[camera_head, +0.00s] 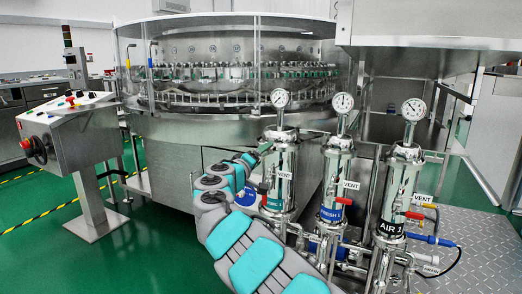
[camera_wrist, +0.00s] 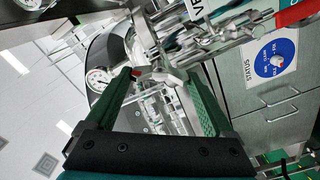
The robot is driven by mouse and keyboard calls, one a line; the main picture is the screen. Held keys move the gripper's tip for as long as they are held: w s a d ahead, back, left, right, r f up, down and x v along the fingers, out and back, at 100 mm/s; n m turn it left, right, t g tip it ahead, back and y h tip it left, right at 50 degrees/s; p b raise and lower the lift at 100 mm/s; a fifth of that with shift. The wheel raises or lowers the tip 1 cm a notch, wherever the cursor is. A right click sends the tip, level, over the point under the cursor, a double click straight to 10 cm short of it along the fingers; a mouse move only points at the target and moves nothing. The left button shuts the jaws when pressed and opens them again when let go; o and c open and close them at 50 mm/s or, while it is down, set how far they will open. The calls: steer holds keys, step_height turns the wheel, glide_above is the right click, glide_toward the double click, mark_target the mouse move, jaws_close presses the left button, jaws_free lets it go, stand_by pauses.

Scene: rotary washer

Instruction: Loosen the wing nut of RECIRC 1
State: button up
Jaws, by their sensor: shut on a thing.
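The left filter housing (camera_head: 281,180) is a polished steel cylinder with a gauge on top and a teal label low down. I cannot read its text clearly; FRESH 1 and AIR 1 are the other two housings. My arm reaches up to the left side of the left housing, near its clamp. In the wrist view my gripper (camera_wrist: 160,76) has its two green fingers on either side of a small metal piece (camera_wrist: 162,77), which appears to be the wing nut. It is shut on this piece. In the head view the wing nut is not clearly visible.
The FRESH 1 housing (camera_head: 335,190) and AIR 1 housing (camera_head: 396,195) stand close by to the right, with red vent handles and pipes. The round washer (camera_head: 230,80) is behind. A control console (camera_head: 70,130) stands left. Green floor is open at lower left.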

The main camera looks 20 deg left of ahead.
steer(key=shift+f+n+p, duration=0.2)
steer(key=shift+n+p, duration=7.05)
steer(key=shift+n, duration=3.65)
steer(key=o, duration=1.1)
steer(key=shift+s+a+b, duration=0.15)
steer(key=shift+s+b, duration=0.1)
steer(key=shift+s, duration=1.75)
steer(key=shift+s+a+b, duration=0.15)
steer(key=shift+s+b, duration=0.05)
steer(key=shift+s, duration=1.75)
